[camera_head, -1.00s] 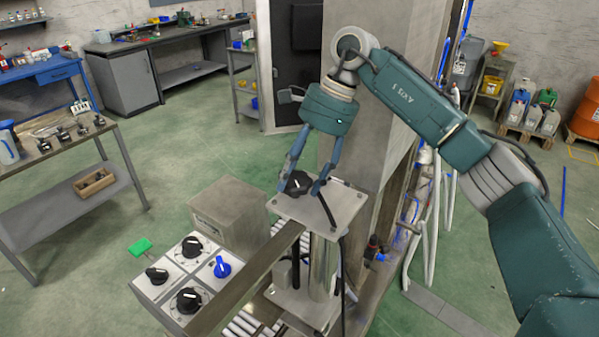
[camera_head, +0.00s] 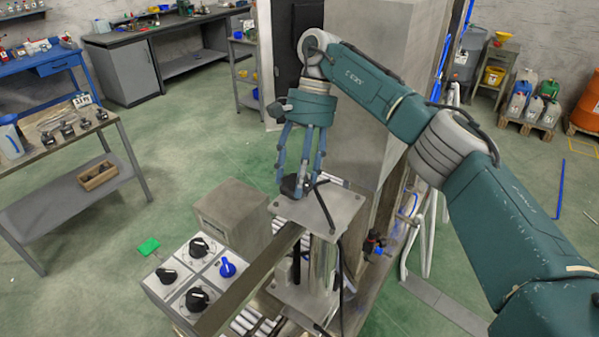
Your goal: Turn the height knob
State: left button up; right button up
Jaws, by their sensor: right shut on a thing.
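The height knob (camera_head: 289,186) is a black round knob on top of a grey metal plate (camera_head: 327,213), which sits on a bright metal post. My right gripper (camera_head: 290,190) points down from above with its fingers around the knob, shut on it. The fingers hide part of the knob, and its pointer mark cannot be made out. My left gripper is not in view.
A grey-brown box (camera_head: 234,215) lies behind.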

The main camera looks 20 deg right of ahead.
aim_at(294, 180)
jog(key=shift+w+a+r+n, duration=0.15)
jog(key=shift+r+n, duration=0.1)
jog(key=shift+n, duration=0.25)
jog(key=o, duration=1.1)
jog(key=shift+a+f, duration=0.1)
jog(key=shift+a, duration=0.05)
jog(key=shift+r, duration=0.4)
notch_tip(294, 180, up, 8)
jog(key=shift+a, duration=0.1)
jog(key=shift+r, duration=0.6)
